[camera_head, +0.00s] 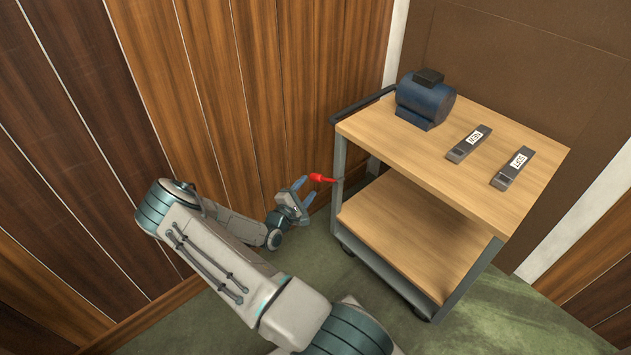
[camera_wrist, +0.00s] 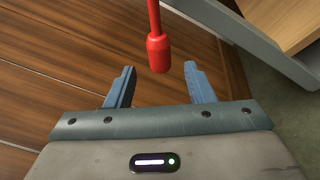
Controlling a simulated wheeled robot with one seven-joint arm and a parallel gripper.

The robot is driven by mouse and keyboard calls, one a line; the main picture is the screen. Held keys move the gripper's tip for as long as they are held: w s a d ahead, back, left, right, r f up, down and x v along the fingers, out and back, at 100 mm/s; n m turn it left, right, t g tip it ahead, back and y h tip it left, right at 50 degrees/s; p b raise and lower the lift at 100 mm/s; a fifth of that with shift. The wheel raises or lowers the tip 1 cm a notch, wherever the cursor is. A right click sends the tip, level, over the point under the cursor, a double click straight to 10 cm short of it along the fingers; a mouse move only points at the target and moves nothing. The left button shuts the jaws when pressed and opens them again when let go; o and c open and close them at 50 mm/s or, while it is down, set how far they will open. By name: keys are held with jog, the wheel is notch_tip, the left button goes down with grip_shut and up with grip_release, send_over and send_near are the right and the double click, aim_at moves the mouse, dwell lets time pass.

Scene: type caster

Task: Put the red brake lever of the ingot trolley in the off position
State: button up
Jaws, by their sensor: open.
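The red brake lever (camera_head: 322,178) sticks out to the left from the frame of the trolley (camera_head: 460,193), just under the top shelf's level. My gripper (camera_head: 305,190) is beside the lever's red knob on its left, with its jaws apart and empty. In the wrist view the red lever (camera_wrist: 158,50) hangs down from the top edge, its thick knob end pointing between and just beyond the two blue fingers of my gripper (camera_wrist: 165,85). Neither finger clearly touches the knob. The lever's pivot is not clear in either view.
A blue motor-like block (camera_head: 425,99) and two labelled ingots (camera_head: 468,143) (camera_head: 514,167) lie on the trolley's top shelf. The lower shelf (camera_head: 400,235) looks empty. A dark push handle (camera_head: 362,103) is at the trolley's left end. Wood-panelled walls stand close behind and left.

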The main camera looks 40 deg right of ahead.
aim_at(313, 180)
jog(key=b+x, duration=0.1)
jog(key=x, duration=0.5)
jog(key=shift+w+d+b, duration=0.1)
jog(key=shift+d+b, duration=0.1)
jog(key=shift+b, duration=0.1)
grip_shut()
